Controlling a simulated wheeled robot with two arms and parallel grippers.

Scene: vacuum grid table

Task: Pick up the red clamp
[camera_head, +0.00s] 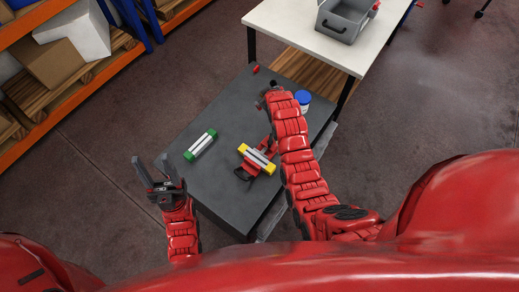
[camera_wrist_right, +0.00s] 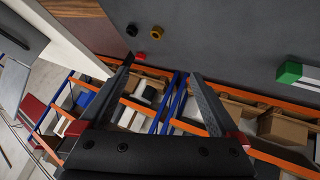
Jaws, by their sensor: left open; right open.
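A red piece (camera_head: 265,146) that looks like the clamp lies against the yellow-ended block (camera_head: 258,158) on the dark grey table. A dark part sticks out at the block's near left side. My right arm passes close on the right. My left gripper (camera_head: 150,163) is open and empty, left of the table. My right gripper (camera_head: 271,90) is beyond these things, near the table's far end, partly hidden by its own arm. In the right wrist view the right gripper (camera_wrist_right: 162,66) is open with nothing between its fingers.
A green-ended block (camera_head: 200,144) lies left of centre on the dark table (camera_head: 222,118). A blue-lidded container (camera_head: 303,97) stands right of my right arm. A white table (camera_head: 300,20) bears a grey bin (camera_head: 343,22).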

